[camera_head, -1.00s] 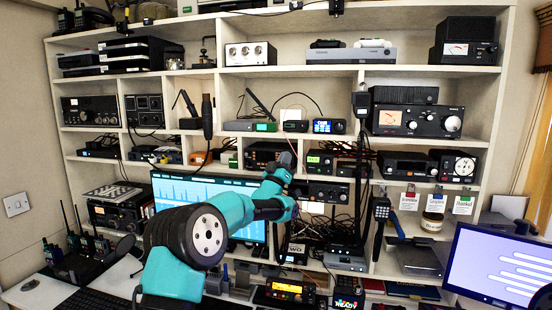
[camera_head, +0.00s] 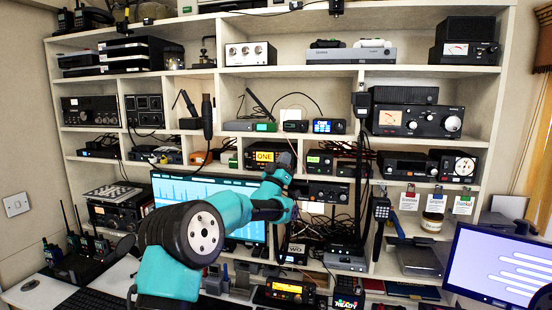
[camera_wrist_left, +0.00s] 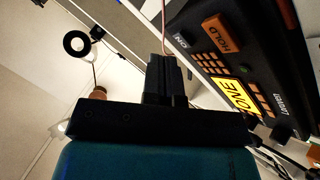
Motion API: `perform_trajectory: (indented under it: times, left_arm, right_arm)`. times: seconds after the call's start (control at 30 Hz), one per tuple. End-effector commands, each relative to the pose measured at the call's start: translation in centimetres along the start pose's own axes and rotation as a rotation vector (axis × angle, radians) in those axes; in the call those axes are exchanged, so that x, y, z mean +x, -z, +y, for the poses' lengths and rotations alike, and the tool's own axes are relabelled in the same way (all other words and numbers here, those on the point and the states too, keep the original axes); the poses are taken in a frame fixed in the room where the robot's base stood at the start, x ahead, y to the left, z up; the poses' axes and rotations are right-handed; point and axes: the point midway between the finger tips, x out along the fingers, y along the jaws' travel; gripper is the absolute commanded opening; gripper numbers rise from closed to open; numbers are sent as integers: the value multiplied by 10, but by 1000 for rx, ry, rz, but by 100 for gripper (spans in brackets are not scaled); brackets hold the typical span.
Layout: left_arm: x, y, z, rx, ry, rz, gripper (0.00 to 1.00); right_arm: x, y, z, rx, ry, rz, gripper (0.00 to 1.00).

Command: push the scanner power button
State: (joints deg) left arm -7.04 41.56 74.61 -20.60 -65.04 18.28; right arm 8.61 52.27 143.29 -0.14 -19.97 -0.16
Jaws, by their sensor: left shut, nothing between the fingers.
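The scanner (camera_head: 263,157) is a dark radio on the middle shelf. Its display is lit yellow and reads "ONE". In the left wrist view the scanner (camera_wrist_left: 215,62) fills the upper right, tilted in the picture, with orange keys and a HOLD key. My left gripper (camera_head: 286,160) is at the right part of the scanner's front in the head view. In the wrist view its dark fingers (camera_wrist_left: 166,68) are shut and empty, close beside the scanner's front. I cannot tell whether they touch it, nor pick out the power button. My right gripper is not in view.
A lit monitor (camera_head: 180,188) stands below and left of the scanner, behind my left arm. A green-display radio (camera_head: 319,162) sits just right of the gripper. Cables hang nearby. An orange-display radio (camera_head: 290,290) stands on the desk below.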

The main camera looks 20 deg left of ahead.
Motion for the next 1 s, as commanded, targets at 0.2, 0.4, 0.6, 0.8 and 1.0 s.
perform_trajectory:
  times: [0.2,0.4,0.6,0.8,1.0]
  left_arm:
    - [0,0,0,0,0,0,0]
    - [-8,6,6,0,0,-1,0]
    - [-19,14,14,-1,-1,-1,0]
    - [-30,22,22,0,0,-1,0]
    - [-40,29,29,-1,0,-1,0]
  right_arm:
    - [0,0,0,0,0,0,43]
    - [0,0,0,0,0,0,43]
    - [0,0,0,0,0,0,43]
    - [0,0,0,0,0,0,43]
    - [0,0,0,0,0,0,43]
